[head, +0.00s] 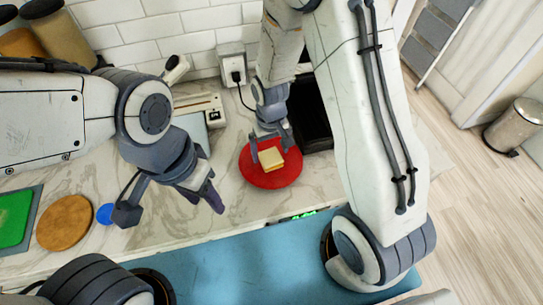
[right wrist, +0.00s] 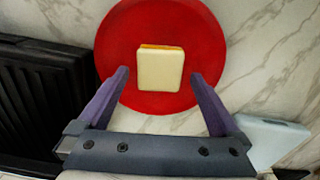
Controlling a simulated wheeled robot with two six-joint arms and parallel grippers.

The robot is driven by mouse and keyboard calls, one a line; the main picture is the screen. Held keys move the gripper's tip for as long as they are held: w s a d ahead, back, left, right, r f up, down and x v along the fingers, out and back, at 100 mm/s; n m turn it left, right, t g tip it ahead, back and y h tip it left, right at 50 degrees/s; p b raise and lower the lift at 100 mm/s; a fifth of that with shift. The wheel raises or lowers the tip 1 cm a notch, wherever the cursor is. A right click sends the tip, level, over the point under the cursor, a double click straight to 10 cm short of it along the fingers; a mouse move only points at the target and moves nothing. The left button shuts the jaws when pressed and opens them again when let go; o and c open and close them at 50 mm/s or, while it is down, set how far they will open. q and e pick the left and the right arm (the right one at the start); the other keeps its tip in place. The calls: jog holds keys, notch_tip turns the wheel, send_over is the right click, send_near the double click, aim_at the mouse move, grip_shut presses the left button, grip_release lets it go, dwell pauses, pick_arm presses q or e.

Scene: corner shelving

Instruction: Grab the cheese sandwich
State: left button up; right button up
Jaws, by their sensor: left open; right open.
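The cheese sandwich (head: 271,159) is a small pale square with an orange cheese edge. It lies on a round red plate (head: 282,177) on the marble counter. My right gripper (head: 270,150) is at the sandwich, open. In the right wrist view the sandwich (right wrist: 160,68) lies ahead of and between the two open fingers (right wrist: 158,72), with a gap on each side. The red plate (right wrist: 195,25) fills the area around it. My left gripper (head: 212,190) is open and empty over the counter, left of the plate.
A black appliance (right wrist: 30,95) stands close beside the plate; it also shows in the head view (head: 311,115). A toaster-like white device (head: 200,108) stands behind my left gripper. A round wooden board (head: 64,222), a blue disc (head: 105,213) and a green board (head: 14,216) lie at left.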

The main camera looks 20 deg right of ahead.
jog(key=shift+f, duration=0.85)
jog(key=shift+c, duration=0.3)
jog(key=c, duration=1.3)
jog(key=shift+r, duration=0.1)
